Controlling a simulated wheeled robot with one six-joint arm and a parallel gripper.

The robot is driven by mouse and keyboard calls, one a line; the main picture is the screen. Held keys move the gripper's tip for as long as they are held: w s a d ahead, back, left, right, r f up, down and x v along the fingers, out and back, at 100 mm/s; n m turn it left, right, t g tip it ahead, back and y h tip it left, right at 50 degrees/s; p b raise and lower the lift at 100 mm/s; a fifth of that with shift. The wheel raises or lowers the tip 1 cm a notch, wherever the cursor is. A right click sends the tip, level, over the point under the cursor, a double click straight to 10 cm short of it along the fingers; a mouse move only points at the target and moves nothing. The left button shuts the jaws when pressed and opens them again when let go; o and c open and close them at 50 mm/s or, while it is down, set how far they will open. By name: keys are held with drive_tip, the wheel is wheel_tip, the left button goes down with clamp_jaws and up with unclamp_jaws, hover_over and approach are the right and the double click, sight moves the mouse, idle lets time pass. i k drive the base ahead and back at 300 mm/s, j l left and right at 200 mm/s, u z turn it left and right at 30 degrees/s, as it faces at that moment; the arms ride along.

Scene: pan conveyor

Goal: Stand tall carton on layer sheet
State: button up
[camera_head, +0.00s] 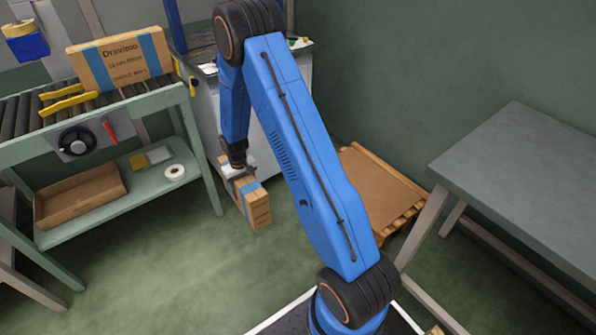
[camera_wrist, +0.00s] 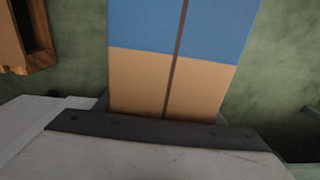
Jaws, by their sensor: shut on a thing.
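A brown carton with blue tape (camera_head: 259,208) is held in my gripper (camera_head: 238,174), above the floor in the middle of the head view. Its long side slopes down to the right there. In the wrist view the carton (camera_wrist: 190,85) fills the upper middle, with a blue band, a brown part and a dark seam. My gripper is shut on it; its fingertips are mostly hidden. The brown layer sheet (camera_head: 378,185) lies on a wooden pallet (camera_head: 407,217) right of the carton, partly behind my arm. The carton is apart from the sheet.
A green roller conveyor (camera_head: 150,100) at left carries a large taped carton (camera_head: 118,62). Its lower shelf holds an open cardboard box (camera_head: 80,195) and a tape roll (camera_head: 174,172). A grey table (camera_head: 520,170) stands right of the pallet. Floor is clear between conveyor and pallet.

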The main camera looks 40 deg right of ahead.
sight(378, 174)
drive_tip(key=i+j+z, duration=0.1)
drive_tip(key=j+z, duration=0.2)
drive_tip(key=i+j+z, duration=0.1)
drive_tip(key=j+z, duration=0.25)
drive_tip(key=i+j+z, duration=0.3)
drive_tip(key=j+z, duration=0.35)
drive_tip(key=i+j+z, duration=0.15)
drive_tip(key=j+z, duration=0.15)
drive_tip(key=j, duration=0.25)
drive_tip(key=j+z, duration=0.3)
drive_tip(key=j, duration=0.15)
drive_tip(key=i+j+z, duration=0.5)
drive_tip(key=j+z, duration=0.15)
drive_tip(key=i+j+z, duration=0.2)
drive_tip(key=j+z, duration=0.15)
drive_tip(key=j, duration=0.15)
drive_tip(key=i, duration=0.35)
